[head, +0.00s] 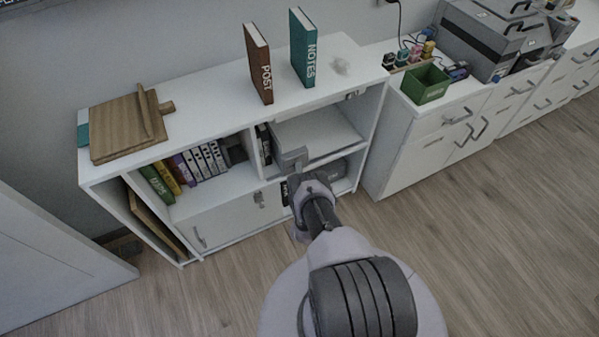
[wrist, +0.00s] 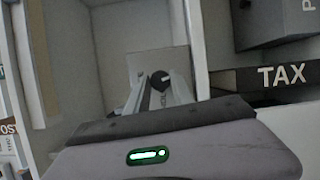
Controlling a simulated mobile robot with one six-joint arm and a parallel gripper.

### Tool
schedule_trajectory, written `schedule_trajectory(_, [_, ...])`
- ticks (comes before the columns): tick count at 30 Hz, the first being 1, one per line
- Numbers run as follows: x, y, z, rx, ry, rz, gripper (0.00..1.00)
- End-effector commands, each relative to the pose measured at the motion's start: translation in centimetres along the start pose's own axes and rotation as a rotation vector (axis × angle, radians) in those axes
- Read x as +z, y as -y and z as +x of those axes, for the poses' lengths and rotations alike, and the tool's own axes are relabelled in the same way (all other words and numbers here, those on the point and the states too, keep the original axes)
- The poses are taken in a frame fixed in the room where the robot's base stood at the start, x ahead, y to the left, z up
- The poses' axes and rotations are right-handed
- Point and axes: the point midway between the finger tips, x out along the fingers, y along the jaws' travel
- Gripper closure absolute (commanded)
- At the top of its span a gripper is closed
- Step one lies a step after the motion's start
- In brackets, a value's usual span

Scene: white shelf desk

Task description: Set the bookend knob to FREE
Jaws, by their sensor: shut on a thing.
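The bookend knob (wrist: 160,79) is a small dark round knob with a light mark on its face, in the wrist view. It sits on the front of a pale grey plate (wrist: 140,64). My gripper (wrist: 159,88) is shut on the knob, with one pale finger on each side of it. Lettering on the plate is mostly hidden by the fingers and too small to read. In the head view my gripper (head: 298,178) reaches into the right part of the white shelf desk (head: 215,105); the knob cannot be made out there.
A black item marked TAX (wrist: 282,78) and a dark box (wrist: 270,22) lie right of the fingers. A white upright panel (wrist: 199,45) stands close by. On top are a POST book (head: 258,65), a NOTES book (head: 303,48) and a wooden stand (head: 125,125).

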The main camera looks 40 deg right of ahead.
Motion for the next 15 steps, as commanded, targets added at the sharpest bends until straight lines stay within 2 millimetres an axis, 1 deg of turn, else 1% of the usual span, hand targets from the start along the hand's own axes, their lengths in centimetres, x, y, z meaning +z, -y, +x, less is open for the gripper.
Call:
schedule_trajectory(14, [0.02, 0.1, -0.06, 0.003, 0.001, -0.01, 1.0])
schedule_trajectory(15, [0.02, 0.1, -0.06, 0.003, 0.001, -0.01, 0.66])
